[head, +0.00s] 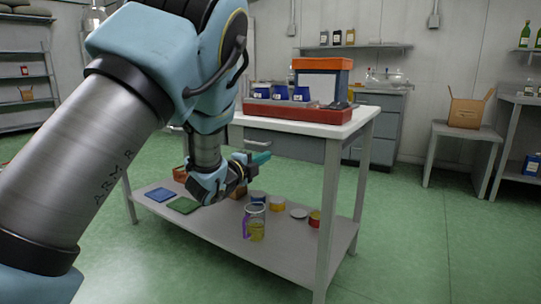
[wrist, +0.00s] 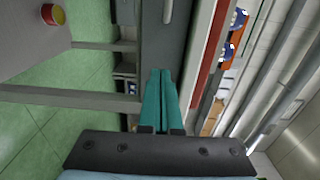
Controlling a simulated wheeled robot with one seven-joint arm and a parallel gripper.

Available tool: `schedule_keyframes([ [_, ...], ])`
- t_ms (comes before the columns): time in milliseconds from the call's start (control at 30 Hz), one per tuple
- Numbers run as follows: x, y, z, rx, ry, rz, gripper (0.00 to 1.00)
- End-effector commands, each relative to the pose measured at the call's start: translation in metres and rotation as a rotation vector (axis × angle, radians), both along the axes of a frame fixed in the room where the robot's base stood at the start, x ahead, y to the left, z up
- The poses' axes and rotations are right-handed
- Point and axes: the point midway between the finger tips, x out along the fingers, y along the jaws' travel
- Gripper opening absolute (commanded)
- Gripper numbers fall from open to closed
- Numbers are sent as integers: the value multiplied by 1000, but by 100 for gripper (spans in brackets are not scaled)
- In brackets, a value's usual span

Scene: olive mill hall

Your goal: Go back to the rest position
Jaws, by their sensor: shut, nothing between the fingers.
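My gripper (head: 260,159) shows in the head view in front of the worktable, level with the gap between its top and its lower shelf. In the wrist view its two teal fingers (wrist: 161,95) lie together, shut and empty. The worktable's white top (head: 318,128) is above and behind the gripper. The lower shelf (head: 285,262) is below it. My arm crosses the left half of the head view and hides part of the table.
On the shelf are a jug of yellow liquid (head: 256,225), cans (head: 314,219), a small plate (head: 299,213), a blue mat (head: 160,194) and a green mat (head: 184,205). A red tray (head: 290,110) with blue items is on top. A cardboard box (head: 465,112) stands right. Green floor is clear at right.

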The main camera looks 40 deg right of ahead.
Motion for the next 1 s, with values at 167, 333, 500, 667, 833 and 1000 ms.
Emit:
schedule_keyframes([
  [167, -6, 27, 0, 0, 1, 3, 0],
  [333, -9, 38, 0, 0, 1, 1, 0],
  [500, -10, 40, 0, 0, 1, 0, 0],
  [667, 2, 48, -1, 8, 31, 36, 0],
  [833, 63, 105, -12, 51, 232, 250, 0],
  [1000, 125, 210, -35, 74, 576, 583, 0],
])
